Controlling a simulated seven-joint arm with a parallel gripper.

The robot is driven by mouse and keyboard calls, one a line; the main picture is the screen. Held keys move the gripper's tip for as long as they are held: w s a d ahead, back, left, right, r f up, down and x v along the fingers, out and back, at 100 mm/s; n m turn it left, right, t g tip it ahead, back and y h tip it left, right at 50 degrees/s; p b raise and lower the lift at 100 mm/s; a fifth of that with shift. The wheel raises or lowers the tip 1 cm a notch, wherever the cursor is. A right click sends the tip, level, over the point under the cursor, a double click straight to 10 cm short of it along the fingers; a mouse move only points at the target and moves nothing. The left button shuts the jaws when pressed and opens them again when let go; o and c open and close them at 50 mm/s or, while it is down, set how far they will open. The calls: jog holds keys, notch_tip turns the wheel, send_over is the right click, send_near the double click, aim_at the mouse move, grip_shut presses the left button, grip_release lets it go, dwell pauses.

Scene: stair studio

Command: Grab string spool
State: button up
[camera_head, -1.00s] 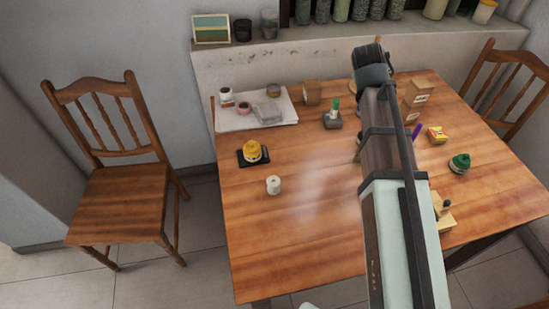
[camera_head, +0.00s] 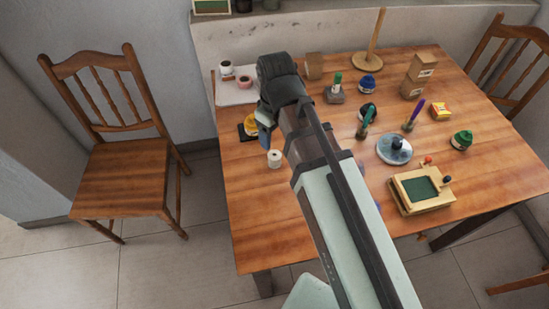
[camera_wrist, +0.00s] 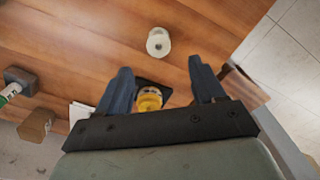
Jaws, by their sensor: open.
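A small white spool (camera_head: 274,160) stands upright on the wooden table, left of the table's middle. It also shows in the wrist view (camera_wrist: 158,42), beyond my fingertips, with its round top and centre hole visible. My gripper (camera_wrist: 160,76) is open, with its two blue-grey fingers apart and nothing held between them. In the head view my gripper (camera_head: 265,132) is just behind and above the spool, apart from it. A yellow item (camera_wrist: 149,99) on a black base shows between the fingers in the wrist view, and my gripper partly hides it in the head view (camera_head: 251,124).
A white sheet with small cups (camera_head: 244,82) lies at the table's back left. Bottles, a round dish (camera_head: 394,149), a wooden frame (camera_head: 421,189) and boxes stand on the right. The table's front left (camera_head: 262,215) is clear. A chair (camera_head: 125,172) stands at left.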

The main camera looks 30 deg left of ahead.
aim_at(275, 155)
jog(key=shift+w+a+f, duration=0.1)
jog(key=shift+f, duration=3)
jog(key=shift+w+a+f, duration=0.1)
jog(key=shift+f, duration=3)
jog(key=c, duration=1)
jog(key=shift+r, duration=0.1)
